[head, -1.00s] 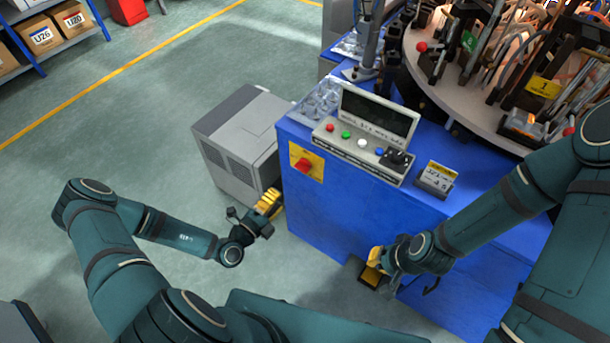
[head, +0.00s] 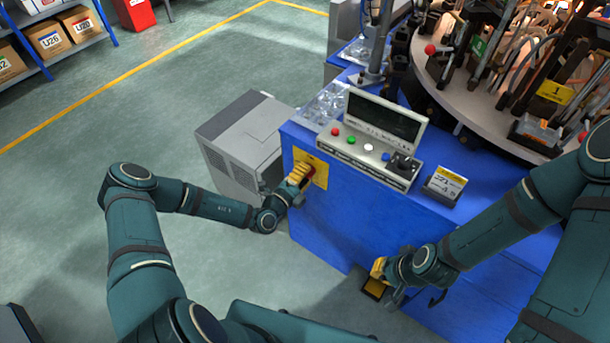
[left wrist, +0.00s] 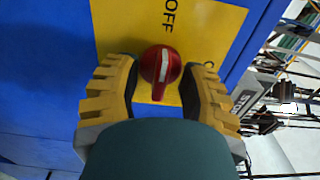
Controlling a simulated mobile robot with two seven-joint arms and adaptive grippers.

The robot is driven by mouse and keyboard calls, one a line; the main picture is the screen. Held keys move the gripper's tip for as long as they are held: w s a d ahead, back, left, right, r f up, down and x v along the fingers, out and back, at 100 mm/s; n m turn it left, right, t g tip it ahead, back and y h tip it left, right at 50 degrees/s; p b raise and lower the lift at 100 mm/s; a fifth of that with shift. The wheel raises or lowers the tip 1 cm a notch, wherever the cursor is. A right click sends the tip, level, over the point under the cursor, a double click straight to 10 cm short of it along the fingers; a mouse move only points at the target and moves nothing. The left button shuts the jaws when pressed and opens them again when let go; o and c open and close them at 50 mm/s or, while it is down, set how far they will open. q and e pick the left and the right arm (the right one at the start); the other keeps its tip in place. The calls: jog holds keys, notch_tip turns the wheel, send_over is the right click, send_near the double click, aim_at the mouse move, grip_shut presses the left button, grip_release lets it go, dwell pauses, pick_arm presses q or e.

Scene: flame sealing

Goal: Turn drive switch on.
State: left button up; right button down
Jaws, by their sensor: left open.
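The drive switch is a red rotary knob with a white mark, on a yellow plate (head: 318,166) on the front of the blue cabinet. In the left wrist view the red knob (left wrist: 161,66) sits on the yellow plate (left wrist: 205,22), with "OFF" lettered at the top. The knob's grip points downward in that picture. My left gripper (head: 301,175) is at the plate. In the left wrist view my left gripper (left wrist: 162,82) is open, with one yellow finger on each side of the knob and gaps between. My right gripper (head: 376,280) hangs low before the cabinet; its jaw opening is unclear.
Above the switch, a control panel (head: 365,160) with coloured buttons stands on the blue cabinet (head: 350,215). A grey unit (head: 240,140) is left of the cabinet. A round table with tooling (head: 470,105) is behind.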

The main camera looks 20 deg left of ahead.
pick_arm(q)
jog(key=shift+w+d, duration=0.1)
jog(key=shift+w, duration=0.1)
grip_shut()
jog(key=shift+r, duration=0.1)
